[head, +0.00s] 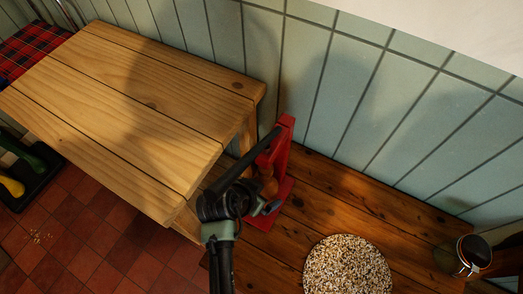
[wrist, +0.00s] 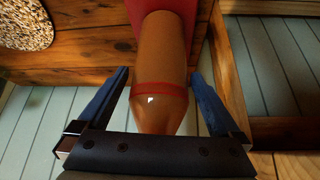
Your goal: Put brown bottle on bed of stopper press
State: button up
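The brown bottle (wrist: 162,60) is between my gripper's two blue fingers in the wrist view, with its tapered neck end toward the palm. My gripper (wrist: 159,76) is open, with a narrow gap on each side of the bottle. The bottle's far end meets a red surface of the stopper press (wrist: 126,8); whether it bears fully on the bed cannot be told. In the head view the red stopper press (head: 284,150) stands on the dark wood counter, and a small brown part of the bottle (head: 269,187) shows behind my gripper (head: 262,202).
A paler, higher wooden top (head: 130,105) is close on the left of the press. A round speckled mat (head: 347,268) lies on the dark counter (head: 330,200), with a glass jar (head: 472,252) at the right. The tiled wall (head: 340,90) is behind the press.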

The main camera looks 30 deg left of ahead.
jog(key=p+v, duration=0.1)
jog(key=v, duration=1.1)
jog(key=shift+p, duration=0.35)
jog(key=shift+r, duration=0.1)
